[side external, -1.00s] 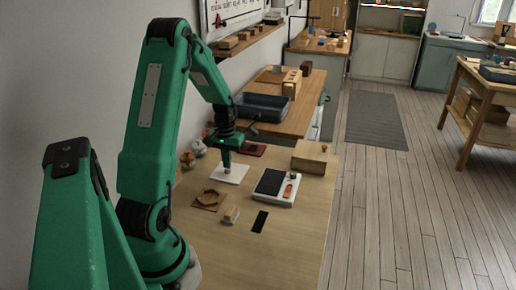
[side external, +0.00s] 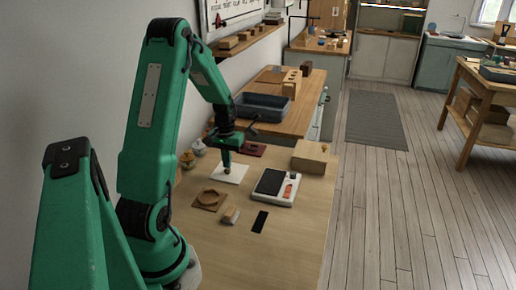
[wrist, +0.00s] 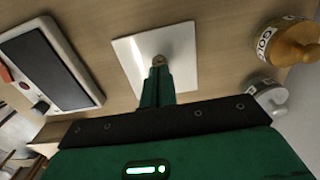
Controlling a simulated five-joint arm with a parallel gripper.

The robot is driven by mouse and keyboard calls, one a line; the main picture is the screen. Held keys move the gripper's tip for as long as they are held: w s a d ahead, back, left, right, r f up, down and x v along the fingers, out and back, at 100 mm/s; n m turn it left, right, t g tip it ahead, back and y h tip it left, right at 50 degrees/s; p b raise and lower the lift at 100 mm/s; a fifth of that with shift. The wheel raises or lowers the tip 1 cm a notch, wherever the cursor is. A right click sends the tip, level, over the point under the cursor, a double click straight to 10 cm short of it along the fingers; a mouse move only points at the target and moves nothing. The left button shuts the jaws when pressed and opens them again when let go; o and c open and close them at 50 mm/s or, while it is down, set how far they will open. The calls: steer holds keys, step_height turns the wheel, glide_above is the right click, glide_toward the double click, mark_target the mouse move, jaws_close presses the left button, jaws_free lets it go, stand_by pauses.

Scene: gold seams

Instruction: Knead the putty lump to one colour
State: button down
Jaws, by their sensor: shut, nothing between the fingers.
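The putty lump (wrist: 159,59) is a small grey-tan blob on a white square tile (wrist: 128,50). In the side view the lump (side external: 227,170) is tiny and pale on the white tile (side external: 238,176). My gripper (wrist: 158,70) is shut, its green fingertips pointing down right at the lump, with nothing gripped between them. The tips hide part of the lump, and I cannot tell whether they touch it. In the side view my gripper (side external: 227,163) stands over the tile. I cannot tell whether the lump's colour is even.
A white device with a dark panel (side external: 270,181) stands right of the tile. A brown mat with a round ring (side external: 209,199) and a small block (side external: 231,215) lie nearer. Jars (wrist: 289,43) stand close to the tile's other side. A wooden box (side external: 310,156) stands behind.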

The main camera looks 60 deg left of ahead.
steer(key=shift+f, duration=0.45)
stand_by(0.8)
steer(key=shift+r, duration=0.1)
steer(key=shift+r, duration=0.65)
steer(key=shift+f, duration=0.75)
stand_by(1.1)
steer(key=shift+r, duration=0.2)
steer(key=shift+r, duration=0.55)
steer(key=shift+f, duration=0.6)
stand_by(1.5)
steer(key=shift+r, duration=0.6)
